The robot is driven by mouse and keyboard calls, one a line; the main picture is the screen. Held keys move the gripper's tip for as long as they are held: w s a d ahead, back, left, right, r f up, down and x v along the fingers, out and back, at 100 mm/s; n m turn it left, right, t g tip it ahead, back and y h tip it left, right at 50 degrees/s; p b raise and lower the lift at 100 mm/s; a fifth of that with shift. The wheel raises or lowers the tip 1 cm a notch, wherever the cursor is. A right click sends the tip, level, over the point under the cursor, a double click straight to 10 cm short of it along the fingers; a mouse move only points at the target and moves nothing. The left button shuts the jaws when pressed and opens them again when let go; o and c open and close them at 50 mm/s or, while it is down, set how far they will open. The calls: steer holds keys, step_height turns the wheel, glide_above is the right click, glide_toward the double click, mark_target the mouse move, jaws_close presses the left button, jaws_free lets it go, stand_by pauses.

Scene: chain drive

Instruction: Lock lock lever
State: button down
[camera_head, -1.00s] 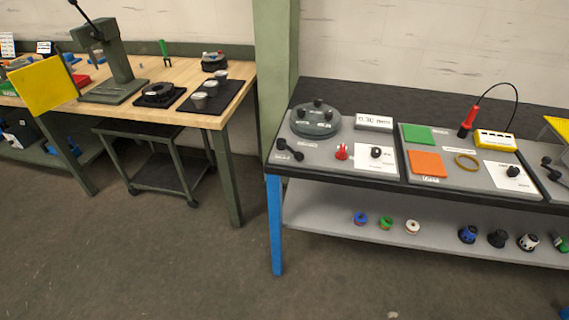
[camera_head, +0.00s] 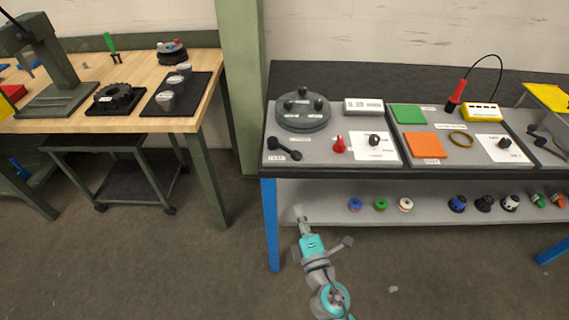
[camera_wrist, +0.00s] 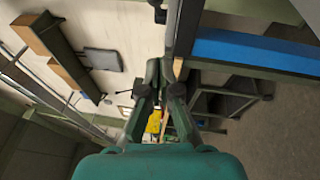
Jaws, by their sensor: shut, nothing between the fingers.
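I cannot tell for sure which part is the lock lever. On the left panel of the grey bench there are a black two-knobbed lever (camera_head: 285,149), a small red part (camera_head: 339,144) and a black knob (camera_head: 374,140) on a white card. A round grey fixture (camera_head: 303,112) with several black knobs stands behind them. My gripper (camera_head: 298,212) is in front of the bench, below its top and near the blue leg, apart from all these parts. In the wrist view my gripper (camera_wrist: 165,66) has its fingers together, with nothing held.
The bench's front edge and blue leg (camera_head: 270,225) are close to my arm. Its lower shelf (camera_head: 330,205) holds several small coloured parts. A wooden workbench (camera_head: 135,68) stands left; floor between is clear.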

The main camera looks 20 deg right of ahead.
steer(key=shift+w+a+r, duration=0.15)
steer(key=shift+w+r, duration=0.05)
steer(key=shift+w, duration=0.25)
steer(key=shift+w, duration=0.15)
glide_toward(284, 149)
steer(key=shift+w+d+f, duration=0.1)
steer(key=shift+w+d, duration=0.1)
steer(key=shift+w, duration=0.35)
steer(key=shift+w+d, duration=0.2)
steer(key=shift+w, duration=0.35)
stand_by(0.3)
steer(key=shift+w, duration=0.1)
stand_by(0.4)
steer(key=shift+d, duration=0.15)
